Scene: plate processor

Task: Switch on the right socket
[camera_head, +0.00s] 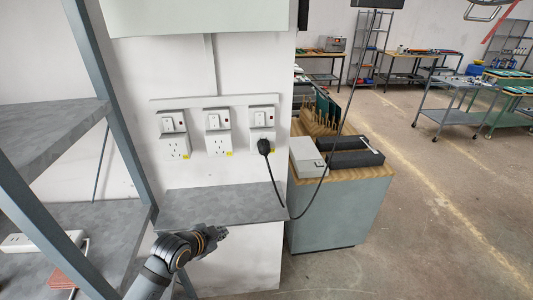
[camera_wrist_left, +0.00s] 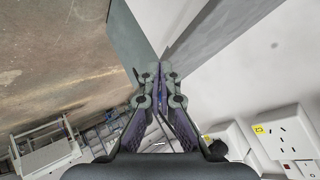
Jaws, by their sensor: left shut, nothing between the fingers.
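Three white sockets with switches hang in a row on the wall. The right socket (camera_head: 262,130) has a black plug (camera_head: 264,147) in its lower part, with a black cable running down and right. Its switch (camera_head: 262,118) is above the plug; its position is too small to tell. The middle socket (camera_head: 217,142) and left socket (camera_head: 174,146) have no plug. My left gripper (camera_head: 219,233) is shut and empty, below the sockets at the grey shelf's front edge, touching nothing visible. In the left wrist view its fingertips (camera_wrist_left: 161,70) meet; sockets show at lower right. My right gripper is not in view.
A grey wall shelf (camera_head: 210,206) juts out below the sockets. A grey rack (camera_head: 50,150) stands at the left. A cabinet (camera_head: 345,210) with a white box (camera_head: 307,157) stands at the right, the cable hanging before it. Open floor lies farther right.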

